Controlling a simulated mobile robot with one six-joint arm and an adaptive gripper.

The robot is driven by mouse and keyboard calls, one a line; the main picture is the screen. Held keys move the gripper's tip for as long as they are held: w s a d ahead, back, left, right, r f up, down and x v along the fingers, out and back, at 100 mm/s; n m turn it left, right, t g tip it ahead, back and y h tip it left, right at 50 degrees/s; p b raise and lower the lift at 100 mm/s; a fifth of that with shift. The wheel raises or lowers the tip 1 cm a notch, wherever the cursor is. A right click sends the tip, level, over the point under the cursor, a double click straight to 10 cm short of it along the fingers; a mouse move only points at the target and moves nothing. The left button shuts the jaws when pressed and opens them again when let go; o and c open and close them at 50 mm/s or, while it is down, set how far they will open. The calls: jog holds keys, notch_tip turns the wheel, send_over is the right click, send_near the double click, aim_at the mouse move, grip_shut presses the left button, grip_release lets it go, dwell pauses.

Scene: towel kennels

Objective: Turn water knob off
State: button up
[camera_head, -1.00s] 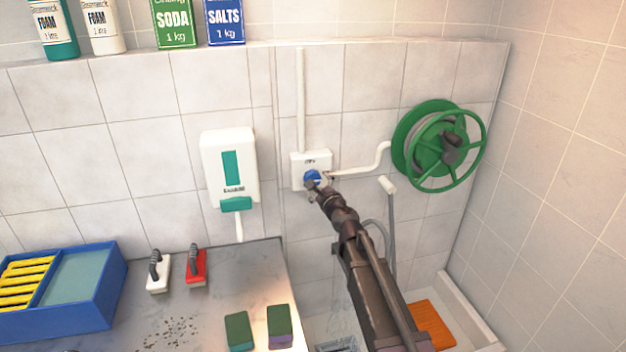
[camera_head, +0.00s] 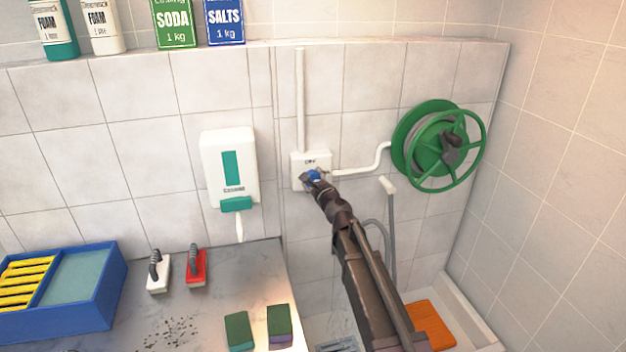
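The blue water knob (camera_head: 315,175) sits on a white wall box (camera_head: 298,160) between the soap dispenser and the hose reel. My gripper (camera_head: 309,180) is at the knob, in front of its left and lower part, and hides much of it. The fingers are small and dark here, so I cannot tell whether they are closed on the knob or only touch it. Faint streaks like running water (camera_head: 340,318) show above the basin, left of my arm.
A white dispenser (camera_head: 230,160) hangs left of the box. A green hose reel (camera_head: 440,148) is on the wall at right. A counter (camera_head: 215,290) holds a blue tray (camera_head: 112,290), brushes and sponges. Bottles and boxes stand on the ledge above.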

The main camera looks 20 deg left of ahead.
jog(key=shift+n, duration=0.4)
jog(key=n+p, duration=0.1)
jog(key=n, duration=0.2)
jog(key=n+h, duration=0.1)
jog(key=n, duration=0.3)
jog(key=shift+p, duration=0.35)
jog(key=n, duration=0.4)
jog(key=shift+n+h, duration=0.3)
jog(key=shift+h, duration=0.1)
jog(key=n, duration=0.4)
jog(key=shift+h+p, duration=0.3)
jog(key=o, duration=1)
jog(key=shift+m, duration=0.3)
